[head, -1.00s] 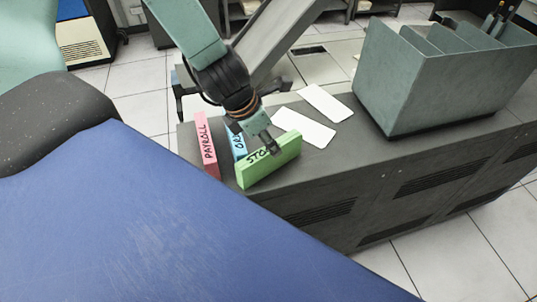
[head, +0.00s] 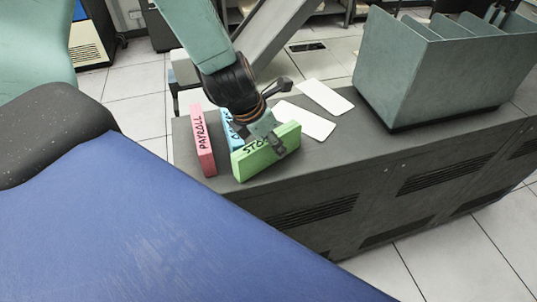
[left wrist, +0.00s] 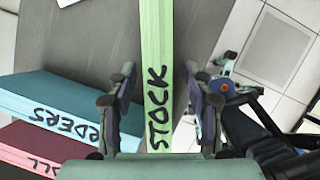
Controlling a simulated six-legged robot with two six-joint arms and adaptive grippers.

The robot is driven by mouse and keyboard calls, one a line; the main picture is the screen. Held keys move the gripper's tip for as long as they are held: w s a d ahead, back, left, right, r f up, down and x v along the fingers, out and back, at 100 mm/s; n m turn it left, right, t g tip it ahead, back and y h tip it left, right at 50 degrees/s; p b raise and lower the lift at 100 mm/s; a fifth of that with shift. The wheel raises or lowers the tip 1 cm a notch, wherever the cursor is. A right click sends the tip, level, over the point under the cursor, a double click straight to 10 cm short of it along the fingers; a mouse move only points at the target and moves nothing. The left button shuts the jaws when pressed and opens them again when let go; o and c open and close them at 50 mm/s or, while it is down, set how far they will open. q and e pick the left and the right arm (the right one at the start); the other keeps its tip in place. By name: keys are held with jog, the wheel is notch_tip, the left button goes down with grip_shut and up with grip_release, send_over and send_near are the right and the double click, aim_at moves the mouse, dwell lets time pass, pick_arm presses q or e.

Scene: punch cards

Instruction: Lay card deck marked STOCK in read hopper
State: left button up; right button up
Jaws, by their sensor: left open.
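The green card deck marked STOCK (head: 262,157) stands on edge on the dark grey cabinet top, near its front left. My left gripper (head: 274,143) is over this deck, one finger showing on its near face. In the left wrist view, the deck (left wrist: 157,60) runs between the two spread fingers of my left gripper (left wrist: 162,100), with gaps on both sides. The fingers are open and not closed on it. My right gripper is out of view. I cannot tell which thing is the read hopper.
The pink PAYROLL deck (head: 203,142) and a blue deck (head: 227,124) marked ORDERS stand close left of STOCK. Two white cards (head: 325,97) lie behind. A grey-green divided box (head: 420,75) stands at the right. The cabinet top (head: 345,145) is clear between.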

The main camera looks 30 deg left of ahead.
pick_arm(q)
jog(key=shift+b+x, duration=1)
jog(key=shift+x, duration=0.65)
jog(key=shift+a, duration=0.15)
jog(key=shift+s+r, duration=0.15)
jog(key=shift+c, duration=0.3)
jog(key=c, duration=0.6)
grip_shut()
